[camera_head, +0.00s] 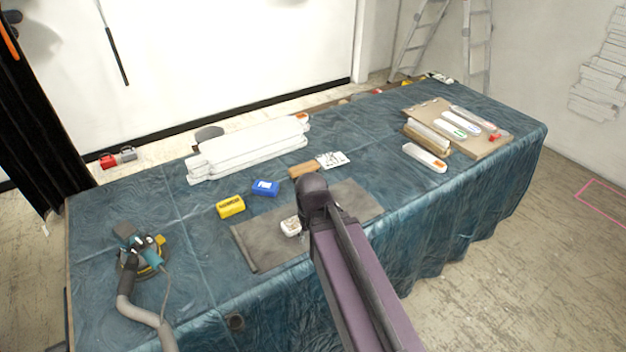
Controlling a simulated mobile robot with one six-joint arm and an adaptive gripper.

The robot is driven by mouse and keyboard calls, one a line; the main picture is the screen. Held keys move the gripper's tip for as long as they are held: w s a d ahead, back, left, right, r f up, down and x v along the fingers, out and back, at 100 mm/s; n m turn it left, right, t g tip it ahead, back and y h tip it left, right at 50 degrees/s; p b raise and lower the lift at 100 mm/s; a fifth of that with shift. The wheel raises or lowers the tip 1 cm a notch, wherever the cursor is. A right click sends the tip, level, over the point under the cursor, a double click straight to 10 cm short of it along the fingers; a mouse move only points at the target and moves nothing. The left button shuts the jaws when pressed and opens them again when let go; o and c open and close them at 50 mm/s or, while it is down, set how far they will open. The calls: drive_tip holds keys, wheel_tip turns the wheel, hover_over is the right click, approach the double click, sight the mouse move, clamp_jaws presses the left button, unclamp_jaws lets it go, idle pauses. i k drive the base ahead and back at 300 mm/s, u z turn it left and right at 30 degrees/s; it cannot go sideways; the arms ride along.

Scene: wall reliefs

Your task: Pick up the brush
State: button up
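No object is clearly recognisable as the brush at this size. A tan, wooden-looking oblong piece (303,170) lies on the blue-covered table (190,205), just beyond the rounded dark end of my arm; it may be the brush. A small whitish object (291,226) lies on the grey mat (266,243), just left of my arm, and I cannot tell what it is. My arm rises from the lower right and crosses over the mat, hiding part of it. My gripper itself is not visible; the arm's dark joint blocks the view there.
White stacked mouldings (247,150) lie behind. A sander (140,250) with a hose is at left. A cardboard sheet (482,147) with several tools is at right.

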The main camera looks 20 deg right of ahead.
sight(295, 172)
drive_tip(key=z, duration=0.4)
drive_tip(key=k, duration=1.05)
drive_tip(key=z, duration=0.95)
drive_tip(key=i, duration=1.25)
drive_tip(key=u, duration=0.5)
drive_tip(key=i, duration=0.9)
drive_tip(key=u, duration=0.5)
